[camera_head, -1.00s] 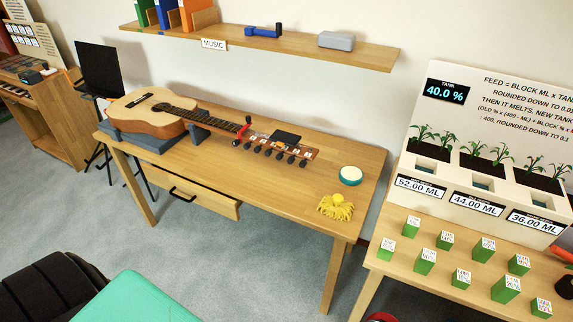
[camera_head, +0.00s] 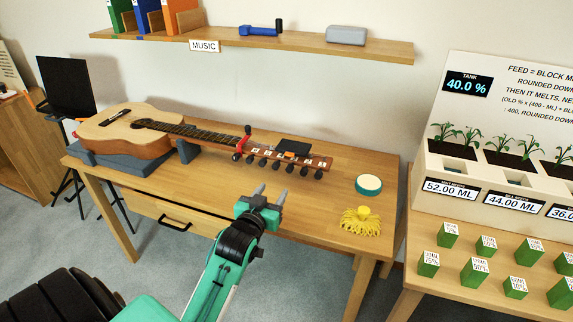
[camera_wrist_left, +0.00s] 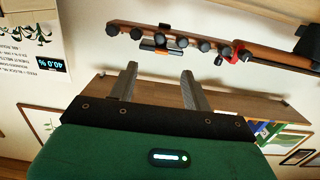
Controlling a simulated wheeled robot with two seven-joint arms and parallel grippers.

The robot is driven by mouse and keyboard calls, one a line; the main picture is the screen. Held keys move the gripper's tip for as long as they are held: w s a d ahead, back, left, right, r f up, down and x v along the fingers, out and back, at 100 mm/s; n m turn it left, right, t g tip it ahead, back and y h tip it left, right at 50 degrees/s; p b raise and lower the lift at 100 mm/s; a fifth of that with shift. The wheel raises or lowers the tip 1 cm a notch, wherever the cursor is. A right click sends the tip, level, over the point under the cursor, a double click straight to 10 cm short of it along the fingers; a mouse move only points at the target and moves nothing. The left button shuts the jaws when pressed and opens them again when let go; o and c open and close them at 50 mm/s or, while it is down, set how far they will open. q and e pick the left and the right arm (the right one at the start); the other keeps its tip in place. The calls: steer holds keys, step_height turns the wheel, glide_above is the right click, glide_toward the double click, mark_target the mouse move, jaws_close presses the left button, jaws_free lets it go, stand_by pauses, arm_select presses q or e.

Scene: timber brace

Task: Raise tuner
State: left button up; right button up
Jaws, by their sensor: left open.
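The guitar (camera_head: 150,128) lies on a grey stand on the wooden table, its headstock (camera_head: 318,162) pointing right. A flat black piece (camera_head: 294,147) with a small orange part, which looks like the tuner, sits at the headstock. In the left wrist view, the headstock (camera_wrist_left: 190,36) with its row of dark pegs crosses the top, and a black and orange piece (camera_wrist_left: 156,45) is on it. My left gripper (camera_head: 271,189) is open and empty over the table's front edge, apart from the headstock. In the wrist view its fingers (camera_wrist_left: 160,70) point towards the headstock. My right gripper is out of view.
A red capo (camera_head: 241,147) is on the neck beside the headstock. A round teal-rimmed tin (camera_head: 368,185) and a yellow cloth (camera_head: 360,222) lie to the right. The shelf (camera_head: 250,42) hangs above. A planter table with green blocks (camera_head: 474,270) stands at right.

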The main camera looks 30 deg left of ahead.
mark_target(288, 155)
arm_select(q)
steer(key=shift+t+y, duration=0.3)
steer(key=x, duration=0.4)
steer(key=r+x, duration=0.1)
steer(key=x, duration=0.4)
steer(key=r+x, duration=0.1)
steer(key=x, duration=0.4)
steer(key=shift+a, duration=0.25)
steer(key=shift+r, duration=0.1)
steer(key=shift+c, duration=0.4)
jaws_close()
